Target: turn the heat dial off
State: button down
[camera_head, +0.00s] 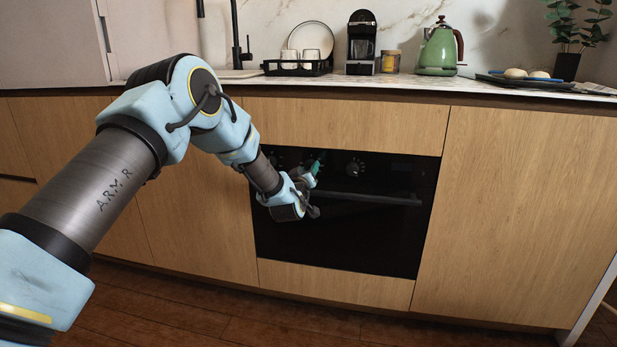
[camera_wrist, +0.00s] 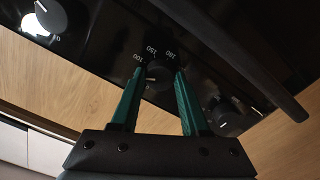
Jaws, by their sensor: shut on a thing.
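The heat dial (camera_wrist: 158,78) is a black round knob on the black oven front, with 100, 150 and 180 printed around it in the wrist view. A small white mark shows on its left side there. My gripper (camera_wrist: 160,72) has green fingers, one on each side of this dial, and is shut on it. In the head view my gripper (camera_head: 316,167) is at the oven's control strip, left of another knob (camera_head: 355,167). My wrist and fingers hide the held dial there.
The oven (camera_head: 340,230) has a long dark handle (camera_head: 375,198) just below the knobs. In the wrist view, two other knobs flank the held one, left (camera_wrist: 45,17) and right (camera_wrist: 224,113). The counter above holds a green kettle (camera_head: 437,52) and a dish rack (camera_head: 297,68).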

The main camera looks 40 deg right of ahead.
jog(key=n+b, duration=0.6)
jog(key=n, duration=0.6)
jog(key=shift+b, duration=0.35)
jog(key=shift+n, duration=0.3)
jog(key=shift+c, duration=2)
grip_release()
jog(key=p+v, duration=0.1)
jog(key=v, duration=0.9)
jog(key=shift+s+a, duration=0.2)
jog(key=shift+a, duration=0.15)
